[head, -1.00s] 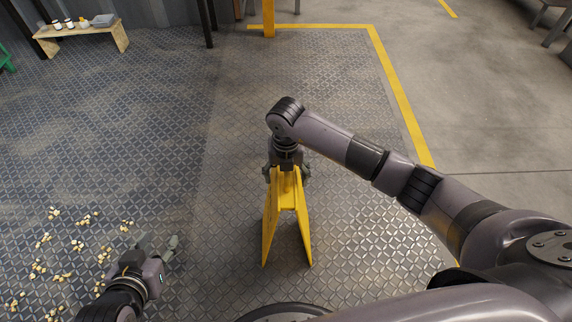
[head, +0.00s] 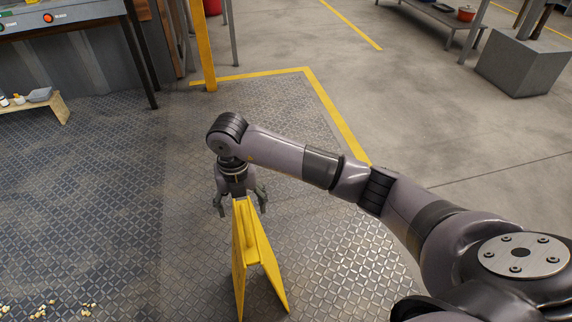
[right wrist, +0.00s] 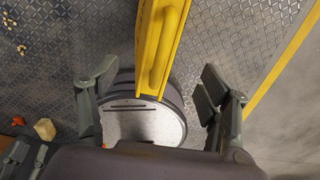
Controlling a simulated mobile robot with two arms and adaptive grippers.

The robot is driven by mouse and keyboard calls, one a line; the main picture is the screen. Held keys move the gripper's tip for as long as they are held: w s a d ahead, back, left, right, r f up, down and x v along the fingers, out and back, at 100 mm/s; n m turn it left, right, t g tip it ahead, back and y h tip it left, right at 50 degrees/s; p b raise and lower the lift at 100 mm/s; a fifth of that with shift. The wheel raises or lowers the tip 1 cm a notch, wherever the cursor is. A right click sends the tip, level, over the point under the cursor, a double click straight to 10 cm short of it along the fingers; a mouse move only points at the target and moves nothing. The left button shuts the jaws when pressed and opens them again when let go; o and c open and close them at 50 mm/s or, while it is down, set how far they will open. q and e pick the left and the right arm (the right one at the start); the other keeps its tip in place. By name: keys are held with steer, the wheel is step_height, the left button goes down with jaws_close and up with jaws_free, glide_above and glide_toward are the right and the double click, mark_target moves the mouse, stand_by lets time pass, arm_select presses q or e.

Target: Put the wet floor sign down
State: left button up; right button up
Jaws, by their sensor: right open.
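The yellow wet floor sign (head: 241,262) stands upright on the patterned metal floor with its two panels spread like an A. It also shows in the right wrist view (right wrist: 160,45), its handle edge running between my fingers. My right gripper (head: 241,208) is open, just above the sign's top edge. In the right wrist view, the fingers of my right gripper (right wrist: 158,92) are spread wide on either side, apart from the sign. The lower left foot of the sign reaches the bottom edge of the head view.
Yellow floor tape (head: 335,115) and a yellow post (head: 203,45) lie beyond the sign. A low wooden bench (head: 50,112) stands at left. Pale foam bits (head: 40,310) lie on the floor at lower left. The floor around the sign is clear.

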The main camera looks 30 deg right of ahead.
steer(key=s+a+n+y, duration=0.1)
steer(key=s+a+y, duration=0.15)
steer(key=a, duration=0.35)
steer(key=s+a+n+y, duration=0.1)
steer(key=a+y, duration=0.3)
steer(key=a, duration=0.2)
steer(key=s+a+r+y, duration=0.3)
steer(key=a+r+y, duration=0.45)
steer(key=a, duration=0.25)
steer(key=w+d+r+m+t+y, duration=0.2)
steer(key=r+m+t+y, duration=0.1)
steer(key=r+m+t, duration=0.3)
steer(key=w+d+r+m+t+y, duration=0.1)
steer(key=r+m+t+y, duration=0.15)
steer(key=r+t, duration=0.45)
steer(key=w+d+m+t+h, duration=0.4)
steer(key=d+m+t+h, duration=0.3)
steer(key=d+m+h, duration=0.55)
steer(key=s+d+f+m+g+h, duration=0.1)
steer(key=d+f+m+g+h, duration=0.2)
steer(key=d+f+m+h, duration=0.5)
steer(key=s+d+f+m+g, duration=0.45)
steer(key=s+f+g, duration=0.45)
steer(key=s+f, duration=0.6)
steer(key=s+f+g+y, duration=0.1)
steer(key=s+f+g, duration=0.3)
steer(key=s, duration=0.5)
steer(key=shift+s+a+f+n, duration=0.2)
steer(key=shift+s+f+n, duration=0.05)
steer(key=shift+f+n, duration=0.1)
